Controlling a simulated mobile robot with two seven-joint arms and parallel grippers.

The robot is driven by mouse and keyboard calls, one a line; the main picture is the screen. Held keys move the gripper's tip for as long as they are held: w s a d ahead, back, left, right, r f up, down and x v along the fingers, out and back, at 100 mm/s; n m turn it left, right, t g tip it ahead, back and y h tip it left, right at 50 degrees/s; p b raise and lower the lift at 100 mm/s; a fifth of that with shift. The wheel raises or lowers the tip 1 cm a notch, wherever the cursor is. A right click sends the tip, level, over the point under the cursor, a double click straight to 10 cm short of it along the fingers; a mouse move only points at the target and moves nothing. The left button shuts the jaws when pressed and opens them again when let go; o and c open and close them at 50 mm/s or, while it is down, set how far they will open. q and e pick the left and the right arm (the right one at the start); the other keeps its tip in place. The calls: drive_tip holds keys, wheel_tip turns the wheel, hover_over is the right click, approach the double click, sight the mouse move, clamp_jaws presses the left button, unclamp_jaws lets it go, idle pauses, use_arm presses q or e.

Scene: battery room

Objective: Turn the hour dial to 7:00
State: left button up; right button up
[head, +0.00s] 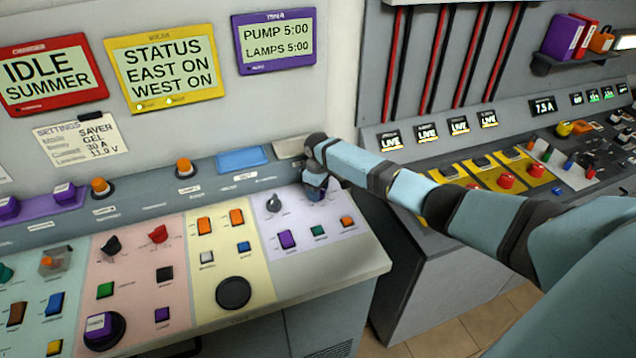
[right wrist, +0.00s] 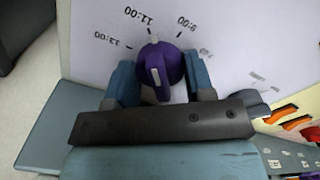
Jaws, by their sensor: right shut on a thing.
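The hour dial (right wrist: 160,70) is a purple knob with a white pointer mark, seen in the right wrist view. Its mark points up and slightly left, closest to the 11:00 label (right wrist: 140,22). A 9:00 label (right wrist: 187,22) and a 13:00 label (right wrist: 113,41) are also printed around it; another label at right is too blurred to read. My right gripper (right wrist: 161,86) is shut on the dial, a blue finger on each side. In the head view my right gripper (head: 317,192) covers the dial at the console's right end. My left gripper is not in view.
A dark grey knob (head: 274,203) stands just left of my right gripper. A purple button (head: 287,239), a green button (head: 318,231) and an orange button (head: 347,222) lie in front. The purple-framed screen (head: 275,40) reads PUMP 5:00, LAMPS 5:00.

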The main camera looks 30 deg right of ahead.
drive_tip(key=shift+r+m+p, duration=0.2)
drive_tip(key=shift+m+p, duration=0.45)
drive_tip(key=shift+m, duration=0.25)
drive_tip(key=shift+m+p, duration=0.6)
drive_tip(key=shift+m, duration=0.4)
drive_tip(key=m+p, duration=0.1)
drive_tip(key=m, duration=0.1)
drive_tip(key=shift+f+m, duration=0.1)
drive_tip(key=shift+m, duration=0.2)
drive_tip(key=shift+m+p, duration=0.3)
drive_tip(key=shift+m, duration=1.5)
drive_tip(key=m, duration=0.2)
drive_tip(key=shift+f+m, duration=0.1)
drive_tip(key=shift+m, duration=0.2)
drive_tip(key=m, duration=0.2)
drive_tip(key=shift+m, duration=0.4)
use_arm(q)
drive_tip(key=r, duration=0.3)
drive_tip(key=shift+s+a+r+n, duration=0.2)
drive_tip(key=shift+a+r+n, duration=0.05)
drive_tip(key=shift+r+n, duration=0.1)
use_arm(e)
drive_tip(key=shift+m, duration=0.6)
